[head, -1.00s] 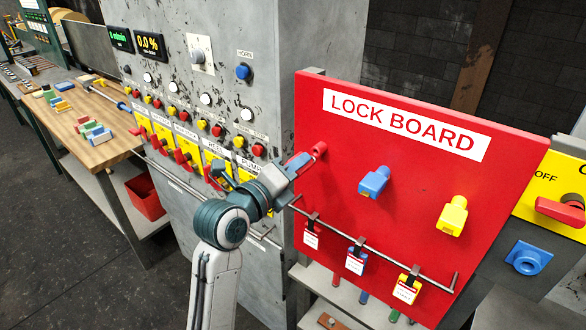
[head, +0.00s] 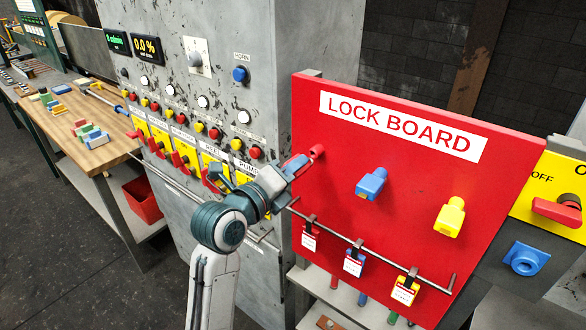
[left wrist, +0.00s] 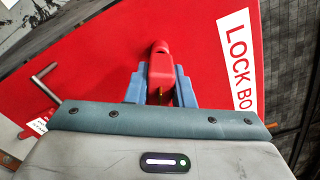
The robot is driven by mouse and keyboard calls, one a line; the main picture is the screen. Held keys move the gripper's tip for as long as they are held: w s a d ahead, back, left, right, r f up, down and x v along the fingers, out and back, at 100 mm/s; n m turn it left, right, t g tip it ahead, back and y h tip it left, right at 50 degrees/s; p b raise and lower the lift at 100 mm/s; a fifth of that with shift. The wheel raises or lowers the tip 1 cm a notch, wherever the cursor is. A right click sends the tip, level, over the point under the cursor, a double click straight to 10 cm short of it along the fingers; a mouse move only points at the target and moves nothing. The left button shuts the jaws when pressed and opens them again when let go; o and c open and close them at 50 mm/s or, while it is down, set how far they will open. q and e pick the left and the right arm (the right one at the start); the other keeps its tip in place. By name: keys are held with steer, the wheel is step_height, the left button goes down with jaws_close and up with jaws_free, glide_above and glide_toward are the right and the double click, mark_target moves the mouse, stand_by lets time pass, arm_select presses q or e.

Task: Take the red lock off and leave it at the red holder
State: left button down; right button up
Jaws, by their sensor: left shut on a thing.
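My left gripper (head: 297,165) is at the upper left of the red lock board (head: 400,200), its fingers pointing at the board. In the left wrist view, its two blue-grey fingers (left wrist: 160,88) are shut on the red lock (left wrist: 161,72), one on each side of its body. A rounded red part (left wrist: 160,47) shows just beyond the lock against the board, at the red holder's place. It also shows in the head view as a red knob (head: 317,151). I cannot tell where lock ends and holder begins. My right gripper is not in view.
A blue lock (head: 371,184) and a yellow lock (head: 449,217) sit on the board to the right. A rail (head: 380,248) below carries several hanging tags. The grey machine panel (head: 255,120) with buttons and levers stands close to the left.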

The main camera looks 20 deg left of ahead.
arm_select(q)
steer(key=shift+w+d, duration=0.1)
steer(key=shift+w, duration=0.25)
steer(key=shift+w+d, duration=0.25)
steer(key=shift+w, duration=0.45)
steer(key=shift+w+d, duration=0.15)
steer(key=shift+w, duration=0.25)
steer(key=c, duration=1.2)
jaws_free()
steer(key=shift+o, duration=0.6)
steer(key=o, duration=0.3)
